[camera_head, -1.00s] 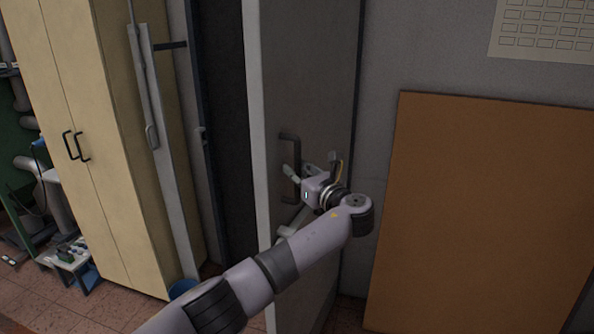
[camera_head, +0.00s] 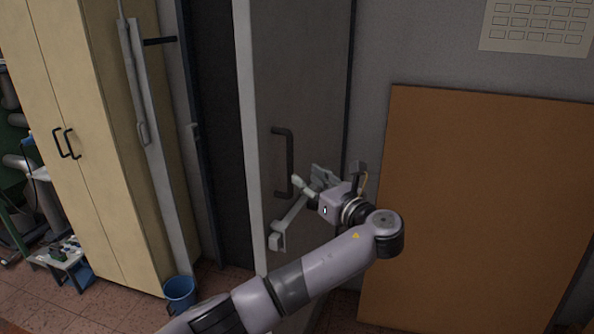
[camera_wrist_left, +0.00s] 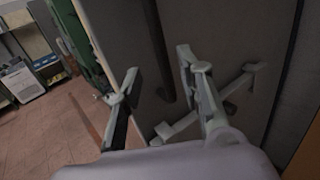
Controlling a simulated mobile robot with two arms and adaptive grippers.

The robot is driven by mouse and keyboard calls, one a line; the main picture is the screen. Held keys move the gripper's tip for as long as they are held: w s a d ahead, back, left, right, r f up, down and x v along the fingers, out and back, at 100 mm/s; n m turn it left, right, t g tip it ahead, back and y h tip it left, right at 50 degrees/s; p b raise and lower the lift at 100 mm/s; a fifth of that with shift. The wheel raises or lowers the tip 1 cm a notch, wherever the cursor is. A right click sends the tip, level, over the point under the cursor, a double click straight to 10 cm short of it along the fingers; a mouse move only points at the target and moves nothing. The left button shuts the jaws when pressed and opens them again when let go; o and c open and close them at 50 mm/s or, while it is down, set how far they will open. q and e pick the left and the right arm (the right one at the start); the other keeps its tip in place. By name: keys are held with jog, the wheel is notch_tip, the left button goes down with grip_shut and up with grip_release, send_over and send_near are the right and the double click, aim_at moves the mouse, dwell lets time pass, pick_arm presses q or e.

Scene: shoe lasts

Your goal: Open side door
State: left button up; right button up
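The grey side door (camera_head: 295,75) stands swung open in the head view, its pale edge toward me and a dark opening (camera_head: 222,150) to its left. A dark vertical bar handle (camera_head: 289,150) is on its face. A light grey latch bar (camera_head: 290,219) slants below the handle. My left gripper (camera_head: 308,183) is just right of the handle's lower end, in front of the door face. In the left wrist view its fingers (camera_wrist_left: 163,95) are spread and nothing is held; the dark handle (camera_wrist_left: 163,60) shows beyond the gap. My right gripper is not in view.
A cream cabinet (camera_head: 110,150) stands left of the opening, with a blue bucket (camera_head: 180,292) on the floor by it. A large brown board (camera_head: 480,200) leans on the wall at right. Tiled floor shows at lower left.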

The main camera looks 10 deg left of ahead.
pick_arm(q)
jog(key=v, duration=0.3)
